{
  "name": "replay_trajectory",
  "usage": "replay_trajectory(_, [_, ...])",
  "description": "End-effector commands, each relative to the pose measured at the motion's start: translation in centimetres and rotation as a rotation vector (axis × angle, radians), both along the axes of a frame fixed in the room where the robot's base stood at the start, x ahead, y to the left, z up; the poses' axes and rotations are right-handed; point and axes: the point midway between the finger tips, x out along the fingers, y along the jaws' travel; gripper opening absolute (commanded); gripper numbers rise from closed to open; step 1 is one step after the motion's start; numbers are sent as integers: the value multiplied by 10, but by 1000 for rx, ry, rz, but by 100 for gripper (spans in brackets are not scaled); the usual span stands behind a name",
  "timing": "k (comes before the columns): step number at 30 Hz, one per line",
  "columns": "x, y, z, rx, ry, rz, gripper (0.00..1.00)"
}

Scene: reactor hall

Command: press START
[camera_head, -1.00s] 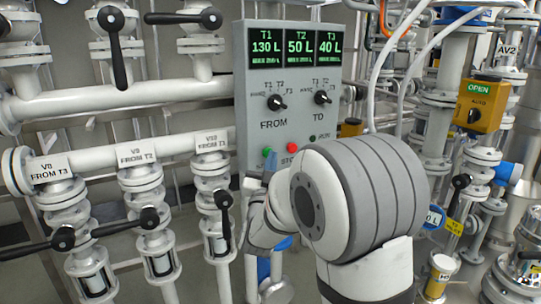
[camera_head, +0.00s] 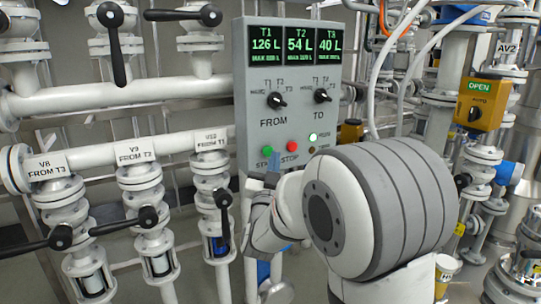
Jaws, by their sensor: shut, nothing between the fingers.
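The grey control panel (camera_head: 242,120) stands upright at the centre. Its green START button (camera_head: 267,151) is at the lower left, with the label below it partly hidden by my gripper. The red STOP button (camera_head: 291,147) is just to its right. My gripper (camera_head: 262,180) is shut and empty, just below the green button. It looks apart from the button, though depth is hard to judge. The displays (camera_head: 287,45) read T1 126 L, T2 54 L and T3 40 L. A small lamp (camera_head: 313,137) glows white below TO.
The FROM knob (camera_head: 277,100) and TO knob (camera_head: 322,96) sit above the buttons. White pipes and black-handled valves fill the left; the V10 valve's sight glass (camera_head: 219,246) shows blue. A yellow OPEN/AUTO box (camera_head: 480,104) is at the right. My arm covers the lower right.

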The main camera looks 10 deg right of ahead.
Motion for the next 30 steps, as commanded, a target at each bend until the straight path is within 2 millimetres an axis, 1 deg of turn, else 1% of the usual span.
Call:
replay_trajectory(8, [-2,-1,0,0,-1,0,0])
replay_trajectory(21, [-41,-13,-1,0,-1,0,0])
replay_trajectory(25, [-47,-15,0,0,-1,0,0])
replay_trajectory(30, [-48,-15,0,0,0,0,0])
